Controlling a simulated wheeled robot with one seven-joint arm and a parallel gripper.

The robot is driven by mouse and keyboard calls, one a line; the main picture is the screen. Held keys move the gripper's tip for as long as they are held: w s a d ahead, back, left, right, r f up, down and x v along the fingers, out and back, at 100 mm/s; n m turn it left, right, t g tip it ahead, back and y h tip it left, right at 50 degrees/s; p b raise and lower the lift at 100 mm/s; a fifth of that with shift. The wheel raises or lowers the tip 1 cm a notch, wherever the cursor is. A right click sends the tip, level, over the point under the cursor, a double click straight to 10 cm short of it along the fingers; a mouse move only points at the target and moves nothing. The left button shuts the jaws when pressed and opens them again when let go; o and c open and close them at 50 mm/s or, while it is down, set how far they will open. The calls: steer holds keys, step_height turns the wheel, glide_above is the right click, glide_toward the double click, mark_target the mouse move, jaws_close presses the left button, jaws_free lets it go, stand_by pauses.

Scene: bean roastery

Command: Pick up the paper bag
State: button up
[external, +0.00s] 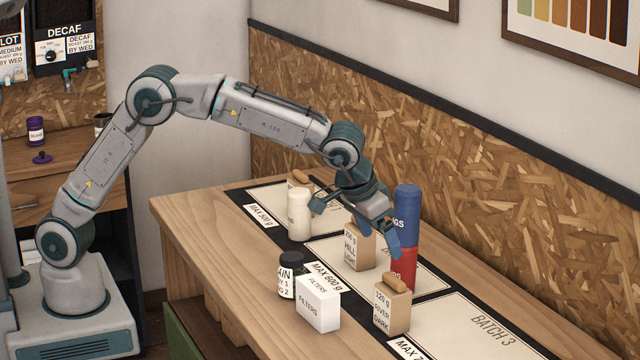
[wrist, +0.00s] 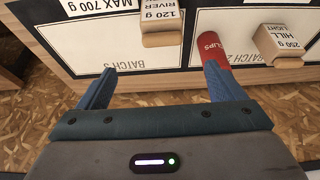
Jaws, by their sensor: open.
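Three tan paper bags with rolled tops stand on the counter. The river dark bag, marked 120 g (external: 392,312), is nearest the front; it shows upper middle in the wrist view (wrist: 161,24), beyond the fingertips and between their lines. The hill light bag, marked 250 g (external: 358,250), is in the middle; the wrist view shows it upper right (wrist: 280,45). A third bag (external: 301,179) is partly hidden behind a pale bottle. My gripper (external: 358,222) is open and empty above the counter, appearing just above the hill bag; its fingers also show in the wrist view (wrist: 158,74).
A red cylinder (external: 403,272) with a blue one (external: 407,205) above it stands close to my right finger. A white filters box (external: 318,303), a dark jar (external: 291,262) and the pale bottle (external: 299,222) stand along the front. The batch 3 mat (external: 485,325) looks mostly clear.

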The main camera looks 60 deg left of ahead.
mark_target(394, 277)
steer(key=p+x, duration=0.1)
steer(key=x, duration=0.7)
steer(key=shift+w+f+p, duration=0.15)
steer(key=shift+f+p, duration=0.05)
steer(key=shift+p, duration=0.1)
steer(key=shift+a+p+x, duration=0.15)
steer(key=shift+p+x, duration=0.45)
steer(key=shift+x, duration=0.7)
steer(key=shift+a+p+x, duration=0.15)
steer(key=shift+p+x, duration=0.4)
steer(key=shift+x, duration=0.75)
steer(key=c, duration=1.1)
